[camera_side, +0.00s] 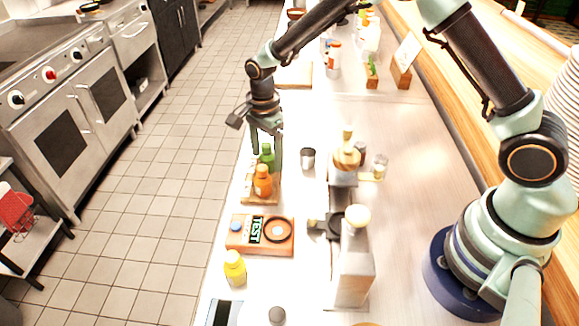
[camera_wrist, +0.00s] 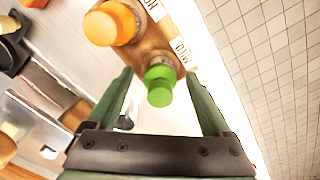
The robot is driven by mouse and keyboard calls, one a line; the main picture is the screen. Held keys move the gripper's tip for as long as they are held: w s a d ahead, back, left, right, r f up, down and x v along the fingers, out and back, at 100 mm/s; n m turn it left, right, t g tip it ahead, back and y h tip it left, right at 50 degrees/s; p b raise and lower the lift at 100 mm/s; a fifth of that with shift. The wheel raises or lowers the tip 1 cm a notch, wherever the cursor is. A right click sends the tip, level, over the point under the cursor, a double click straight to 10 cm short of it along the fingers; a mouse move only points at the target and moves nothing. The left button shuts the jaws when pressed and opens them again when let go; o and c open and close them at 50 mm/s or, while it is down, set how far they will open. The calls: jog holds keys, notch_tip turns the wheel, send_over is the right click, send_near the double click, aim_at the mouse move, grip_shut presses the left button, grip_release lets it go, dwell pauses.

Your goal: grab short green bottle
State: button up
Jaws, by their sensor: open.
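The short green bottle (camera_side: 267,156) stands on a small wooden board (camera_side: 247,191) near the counter's left edge, just behind an orange bottle (camera_side: 263,181). In the wrist view the green bottle (camera_wrist: 160,84) shows its bright green cap between my fingers. My gripper (camera_side: 266,158) points down over it, open, with a finger on either side. I cannot tell whether the fingers touch the bottle. In the wrist view my gripper (camera_wrist: 160,95) is seen from above, and the orange bottle (camera_wrist: 112,24) lies beyond the fingertips. The green bottle's lower part is hidden.
A small metal cup (camera_side: 308,158) stands right of my gripper. The counter's left edge drops to a tiled floor (camera_side: 170,170).

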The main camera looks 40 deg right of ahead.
jog(key=c, duration=1.1)
jog(key=shift+r, duration=0.1)
